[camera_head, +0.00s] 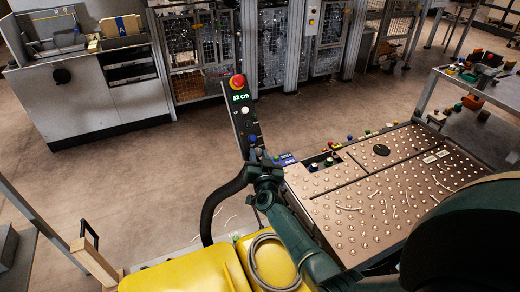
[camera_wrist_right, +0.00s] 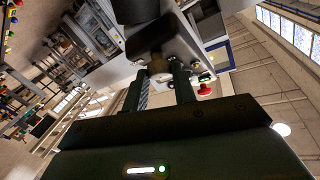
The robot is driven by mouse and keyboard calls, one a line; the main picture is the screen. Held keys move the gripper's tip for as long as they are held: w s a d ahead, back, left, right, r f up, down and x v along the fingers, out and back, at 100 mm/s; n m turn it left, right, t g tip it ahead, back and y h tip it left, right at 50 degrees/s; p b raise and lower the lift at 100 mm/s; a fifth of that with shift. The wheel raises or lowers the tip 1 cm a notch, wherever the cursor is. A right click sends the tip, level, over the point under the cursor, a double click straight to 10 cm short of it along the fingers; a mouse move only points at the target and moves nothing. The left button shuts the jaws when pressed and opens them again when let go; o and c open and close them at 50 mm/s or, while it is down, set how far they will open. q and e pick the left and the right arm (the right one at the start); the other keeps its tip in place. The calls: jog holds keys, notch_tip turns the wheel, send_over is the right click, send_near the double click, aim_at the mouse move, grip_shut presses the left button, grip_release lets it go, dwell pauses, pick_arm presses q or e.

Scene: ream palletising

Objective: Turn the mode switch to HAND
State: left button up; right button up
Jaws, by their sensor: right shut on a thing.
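A dark control post (camera_head: 243,122) stands upright in the head view, with a red emergency button (camera_head: 237,81), a lit display reading 52 cm and a white button. My right gripper (camera_head: 259,157) is at the post's lower end. In the right wrist view its two fingers (camera_wrist_right: 162,85) are on either side of a small knob, which I take as the mode switch (camera_wrist_right: 158,67). The gripper is shut on it. The fingers hide the switch in the head view, and its HAND marking cannot be read. My left gripper is not in view.
A perforated metal table (camera_head: 365,205) with small coloured controls on its edge stands right of the post. Yellow covers (camera_head: 185,272) and a coiled grey cable (camera_head: 262,250) are in front. A grey cabinet (camera_head: 85,95) stands back left. The floor (camera_head: 140,170) left of the post is clear.

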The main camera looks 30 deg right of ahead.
jog(key=shift+a+r+m+g+h+p, duration=0.15)
jog(key=shift+m+g+h+p, duration=0.3)
jog(key=shift+m, duration=0.35)
jog(key=shift+m+h, duration=0.35)
jog(key=shift+m, duration=0.25)
jog(key=shift+m+g+p, duration=0.3)
jog(key=shift+g+p, duration=0.05)
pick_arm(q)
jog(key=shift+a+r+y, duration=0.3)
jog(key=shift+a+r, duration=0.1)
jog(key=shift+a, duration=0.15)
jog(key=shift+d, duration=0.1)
pick_arm(e)
jog(key=o, duration=1)
